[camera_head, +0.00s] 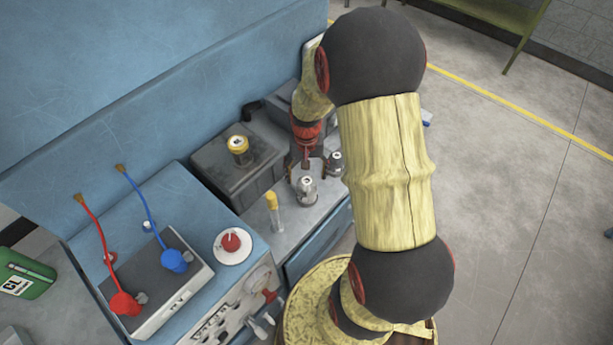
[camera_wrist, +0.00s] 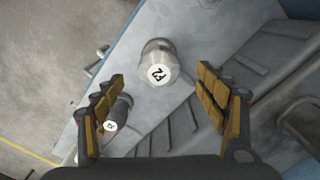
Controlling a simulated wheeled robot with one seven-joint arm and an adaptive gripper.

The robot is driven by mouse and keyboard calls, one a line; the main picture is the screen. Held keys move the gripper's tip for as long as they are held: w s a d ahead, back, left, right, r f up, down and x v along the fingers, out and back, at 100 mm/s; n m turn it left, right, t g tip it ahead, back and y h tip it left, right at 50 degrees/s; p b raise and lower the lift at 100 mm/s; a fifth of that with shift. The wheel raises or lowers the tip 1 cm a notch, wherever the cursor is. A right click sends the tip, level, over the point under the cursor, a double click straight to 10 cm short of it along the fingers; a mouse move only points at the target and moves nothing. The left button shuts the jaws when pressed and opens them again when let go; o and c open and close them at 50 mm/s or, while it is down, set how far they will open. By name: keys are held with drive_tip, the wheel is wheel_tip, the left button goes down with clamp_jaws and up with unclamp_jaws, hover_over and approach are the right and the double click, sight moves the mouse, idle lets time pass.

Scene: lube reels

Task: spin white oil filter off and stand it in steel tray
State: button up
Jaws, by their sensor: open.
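My gripper (camera_head: 308,164) is open and empty, pointing down over the grey bench top. In the wrist view its two fingers (camera_wrist: 160,88) are spread wide. A silvery-white can (camera_wrist: 158,64) with a dark number on its white top stands ahead of the fingertips; it seems to be the one in the head view (camera_head: 307,189). A smaller can (camera_wrist: 116,114) shows beside the left finger, likely the other can (camera_head: 336,161) in the head view. I cannot tell which is the white oil filter. No steel tray can be made out for certain.
A yellow-topped tube (camera_head: 273,208) stands near the bench edge. On the left are a red-capped white disc (camera_head: 231,246) and red (camera_head: 124,304) and blue (camera_head: 174,261) fittings. A blue wall rises behind.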

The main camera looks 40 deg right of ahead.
sight(307, 182)
drive_tip(key=shift+m, duration=1)
drive_tip(key=shift+f+m, duration=0.25)
drive_tip(key=shift+m, duration=0.05)
wheel_tip(307, 182, down, 7)
drive_tip(key=shift+f+b, duration=0.15)
drive_tip(key=shift+b, duration=1.05)
drive_tip(key=shift+c, duration=1)
drive_tip(key=c, duration=1.3)
drive_tip(key=shift+n, duration=1)
drive_tip(key=shift+r+p, duration=1.2)
drive_tip(key=shift+r, duration=0.15)
drive_tip(key=shift+r, duration=0.1)
